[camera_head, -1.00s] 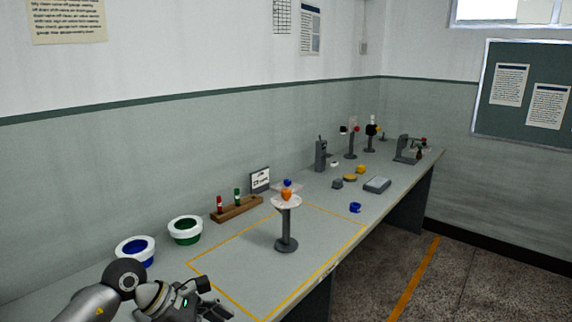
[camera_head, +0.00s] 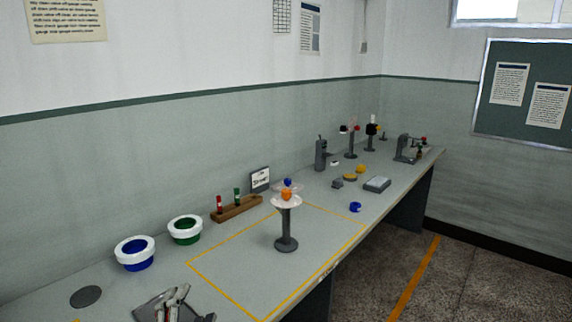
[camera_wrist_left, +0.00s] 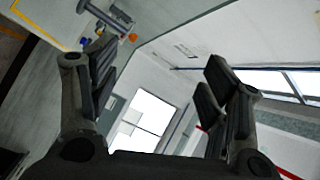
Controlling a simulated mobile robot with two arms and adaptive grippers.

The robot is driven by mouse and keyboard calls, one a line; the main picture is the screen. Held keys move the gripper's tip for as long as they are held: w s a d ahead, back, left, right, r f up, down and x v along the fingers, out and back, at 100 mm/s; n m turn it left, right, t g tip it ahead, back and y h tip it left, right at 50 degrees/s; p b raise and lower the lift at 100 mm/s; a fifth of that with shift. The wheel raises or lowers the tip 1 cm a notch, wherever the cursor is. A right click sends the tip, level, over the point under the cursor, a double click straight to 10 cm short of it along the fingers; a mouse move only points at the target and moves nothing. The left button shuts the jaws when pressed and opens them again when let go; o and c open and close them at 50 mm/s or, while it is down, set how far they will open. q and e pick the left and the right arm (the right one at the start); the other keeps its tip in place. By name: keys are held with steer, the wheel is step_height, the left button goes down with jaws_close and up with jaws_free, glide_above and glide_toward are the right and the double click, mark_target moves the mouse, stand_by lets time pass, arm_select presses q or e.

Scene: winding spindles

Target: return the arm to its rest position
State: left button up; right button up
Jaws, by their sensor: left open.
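My left gripper (camera_wrist_left: 158,70) shows in the left wrist view, its two dark fingers wide apart with nothing between them. The wrist camera is tilted, and room wall, ceiling and bright window panels lie beyond the fingers. The head view no longer shows the left arm over the bench. My right gripper is in neither view. A grey post with a round white top (camera_head: 286,203) stands upright inside the yellow outline on the bench (camera_head: 235,275).
Blue (camera_head: 135,254) and green (camera_head: 185,230) white-rimmed bowls stand at left. A wooden rack (camera_head: 237,208) holds red and green items. A grey object with silver pieces (camera_head: 172,303) is at the bottom edge.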

arm_select(q)
steer(key=s+a+f+n+g+y, duration=0.25)
steer(key=s+f+n+g, duration=0.25)
steer(key=f, duration=0.4)
steer(key=s+f+n+g+h, duration=0.1)
steer(key=s+f+n+g, duration=0.2)
steer(key=s+f+g, duration=0.5)
steer(key=s+f+n+g+h, duration=0.1)
steer(key=s+f+n+g, duration=0.3)
steer(key=s, duration=0.9)
step_height(320, 180, down, 29)
steer(key=s+m, duration=0.1)
steer(key=s, duration=0.2)
steer(key=s+a+f, duration=0.2)
steer(key=s+f, duration=1.2)
steer(key=s, duration=0.1)
steer(key=shift+s+g, duration=0.3)
steer(key=shift+s, duration=0.05)
